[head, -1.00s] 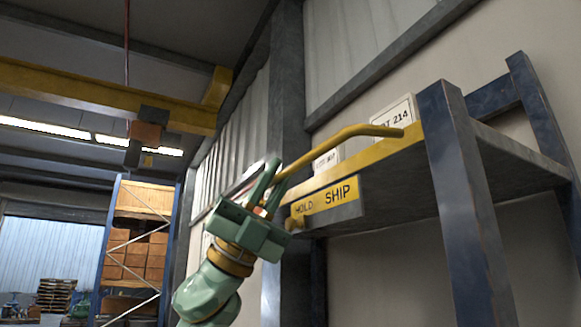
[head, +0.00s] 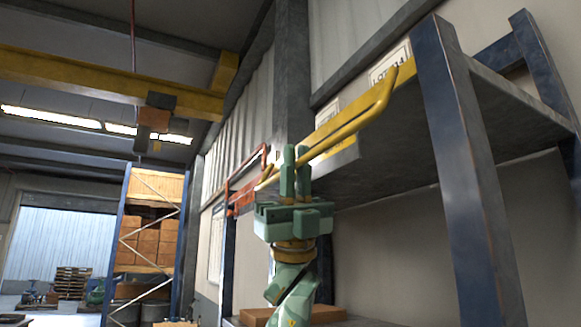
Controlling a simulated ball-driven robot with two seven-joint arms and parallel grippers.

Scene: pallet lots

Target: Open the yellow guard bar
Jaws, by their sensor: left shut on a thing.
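The yellow guard bar (head: 352,124) runs slantwise along the front of the blue rack's yellow beam (head: 405,72). Its bent right end rises by the rack's front post, and its left end shows just left of my fingers. My left gripper (head: 295,168) comes up from below with its green fingers upright. It is shut on the guard bar near the bar's left end. The fingers hide a short piece of the bar. My right gripper is not in view.
A red frame (head: 247,180) is just left of my gripper. Brown boxes (head: 320,314) lie low behind my arm. A rack with cartons (head: 150,240) stands farther left.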

